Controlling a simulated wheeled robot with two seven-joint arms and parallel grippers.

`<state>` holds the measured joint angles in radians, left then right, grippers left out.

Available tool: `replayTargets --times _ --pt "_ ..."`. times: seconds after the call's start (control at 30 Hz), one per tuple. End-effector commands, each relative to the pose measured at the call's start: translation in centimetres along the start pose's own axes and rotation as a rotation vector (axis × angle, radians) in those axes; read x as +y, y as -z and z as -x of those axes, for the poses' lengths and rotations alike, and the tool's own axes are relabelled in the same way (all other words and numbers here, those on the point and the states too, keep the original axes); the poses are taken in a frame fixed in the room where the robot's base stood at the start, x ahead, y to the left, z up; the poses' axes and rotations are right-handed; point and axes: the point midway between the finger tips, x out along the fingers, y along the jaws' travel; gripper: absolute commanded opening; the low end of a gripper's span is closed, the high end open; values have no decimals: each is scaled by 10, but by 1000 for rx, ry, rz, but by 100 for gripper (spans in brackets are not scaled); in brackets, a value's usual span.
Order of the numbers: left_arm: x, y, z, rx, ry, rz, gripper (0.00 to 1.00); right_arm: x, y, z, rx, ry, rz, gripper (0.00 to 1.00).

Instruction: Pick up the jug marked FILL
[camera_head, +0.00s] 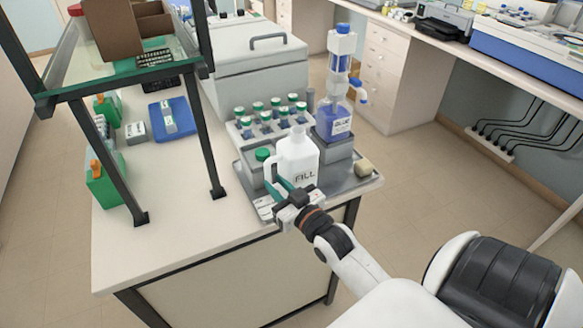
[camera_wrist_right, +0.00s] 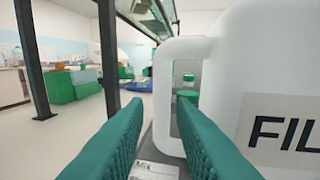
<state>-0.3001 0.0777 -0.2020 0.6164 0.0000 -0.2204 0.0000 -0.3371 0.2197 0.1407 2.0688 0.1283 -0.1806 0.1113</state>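The white jug marked FILL (camera_head: 298,160) stands upright on the grey tray at the bench's front corner. Its handle is on its left side. In the right wrist view the jug (camera_wrist_right: 265,70) fills the right side, with its handle (camera_wrist_right: 168,110) near the middle. My right gripper (camera_head: 284,191) is low at the jug's front left. Its green fingers (camera_wrist_right: 158,103) are apart, and the handle shows between and just beyond their tips. My left gripper is not in view.
The grey tray (camera_head: 365,186) also holds a blue bottle (camera_head: 334,122) on a grey block, right of the jug. A rack of green-capped bottles (camera_head: 240,128) stands behind. A dark-framed shelf (camera_head: 205,150) rises at left. The bench front left (camera_head: 150,245) is clear.

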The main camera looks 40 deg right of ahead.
Motion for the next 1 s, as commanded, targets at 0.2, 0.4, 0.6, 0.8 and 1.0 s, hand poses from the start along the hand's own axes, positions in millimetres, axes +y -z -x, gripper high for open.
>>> replayTargets --times 0.2,0.4,0.6,0.8,1.0 --pt "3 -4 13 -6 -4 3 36 -2 -4 -33 -2 0 -1 23" --pt "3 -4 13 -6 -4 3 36 -2 -2 -41 -1 -1 0 23" --pt "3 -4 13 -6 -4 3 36 -2 -2 -40 -1 0 0 12" --pt "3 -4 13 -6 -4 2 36 -2 -2 -40 -1 0 0 0" --pt "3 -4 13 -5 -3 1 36 -2 -3 -40 -5 0 2 0"
